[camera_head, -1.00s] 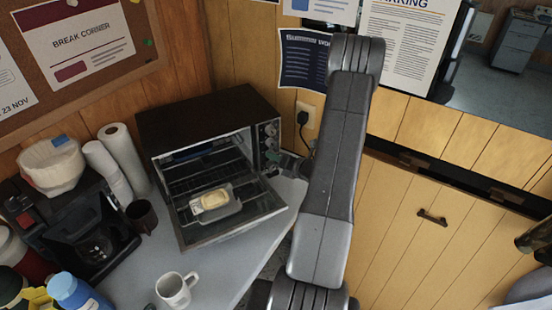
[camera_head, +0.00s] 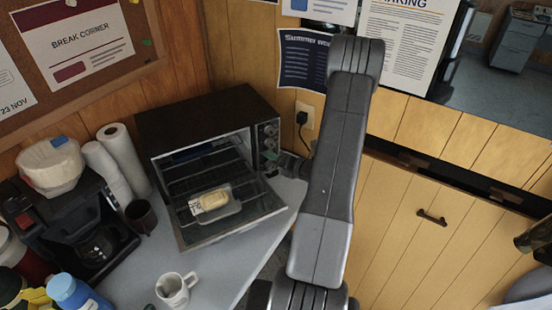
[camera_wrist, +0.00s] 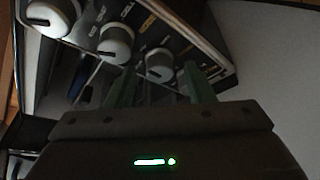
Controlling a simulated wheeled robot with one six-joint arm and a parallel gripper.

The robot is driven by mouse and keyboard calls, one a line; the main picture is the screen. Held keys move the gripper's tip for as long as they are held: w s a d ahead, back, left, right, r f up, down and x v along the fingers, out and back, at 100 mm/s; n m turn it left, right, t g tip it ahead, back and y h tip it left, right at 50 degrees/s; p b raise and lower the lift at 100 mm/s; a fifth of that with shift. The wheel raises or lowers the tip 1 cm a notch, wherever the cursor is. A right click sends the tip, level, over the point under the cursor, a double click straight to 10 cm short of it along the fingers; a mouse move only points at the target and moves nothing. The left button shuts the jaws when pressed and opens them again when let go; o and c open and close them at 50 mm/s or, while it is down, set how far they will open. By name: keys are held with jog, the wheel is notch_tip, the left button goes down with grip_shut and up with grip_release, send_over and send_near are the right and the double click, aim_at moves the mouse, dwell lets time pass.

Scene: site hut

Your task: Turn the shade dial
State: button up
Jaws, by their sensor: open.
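The toaster oven (camera_head: 205,108) stands on the counter with its door lowered. Its control panel on the right side of the front carries a column of pale dials (camera_head: 270,142). The wrist view shows three dials: one at the upper left (camera_wrist: 50,15), a middle one (camera_wrist: 115,42) and a lower one (camera_wrist: 160,65). The panel labels are too small to read, so I cannot tell which is the shade dial. My gripper (camera_wrist: 159,82) is open, its greenish fingers pointing at the panel on either side of the lower dial. I cannot tell whether they touch it. In the head view my arm partly hides the gripper.
A clear dish with a pale block (camera_head: 214,200) rests on the lowered oven door (camera_head: 240,222). A white mug (camera_head: 174,290), a dark cup (camera_head: 140,215) and a coffee maker (camera_head: 85,230) stand to the left. A wall socket with a plug (camera_head: 304,120) is behind my arm.

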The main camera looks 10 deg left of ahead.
jog(key=b+v, duration=0.2)
jog(key=v, duration=1.1)
jog(key=shift+s+d, duration=0.2)
jog(key=shift+d, duration=0.15)
jog(key=p+x, duration=0.2)
jog(key=x, duration=1.2)
jog(key=shift+s+d+r, duration=0.1)
jog(key=shift+r, duration=0.05)
